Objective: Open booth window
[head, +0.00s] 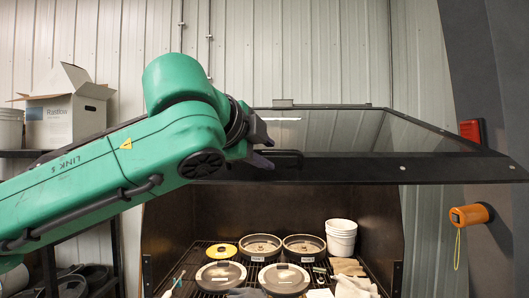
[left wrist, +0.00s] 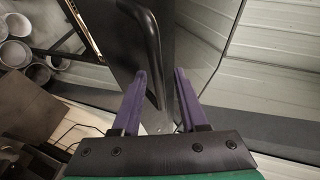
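The booth window (head: 340,130) is a clear panel in a black frame. It stands raised and tilted outward over the booth, whose interior is open below. Its black bar handle (head: 290,160) is on the front rail and also shows in the left wrist view (left wrist: 152,50). My left gripper (head: 264,150) is at the left end of this handle. In the left wrist view its two purple fingers (left wrist: 160,85) are apart, with the handle between them, closer to the left finger. A gap shows toward the right finger. My right gripper is not in view.
A cardboard box (head: 60,118) stands on a shelf at the left.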

